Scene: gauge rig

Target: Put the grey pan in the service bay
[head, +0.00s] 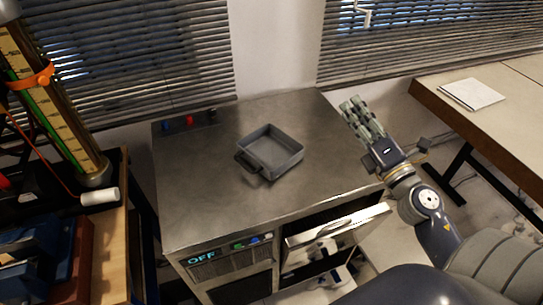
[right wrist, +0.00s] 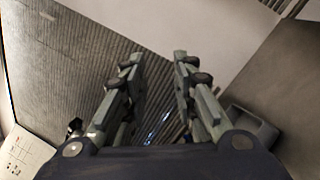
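The grey pan (head: 270,152), a shallow square tray with a dark handle at its left, sits on the metal cabinet top (head: 215,205). It also shows in part behind a finger in the right wrist view (right wrist: 252,122). My right gripper (head: 358,115) is above the cabinet's right edge, to the right of the pan and apart from it. Its fingers (right wrist: 158,75) are spread with nothing between them. An opening in the cabinet front, likely the service bay (head: 297,257), has a pale panel (head: 345,228) standing out from it. My left gripper is not visible.
Small red and blue controls (head: 189,121) are at the back left of the top. A gauge column (head: 55,110) stands left. A table with white paper (head: 472,94) is right. The top around the pan is clear.

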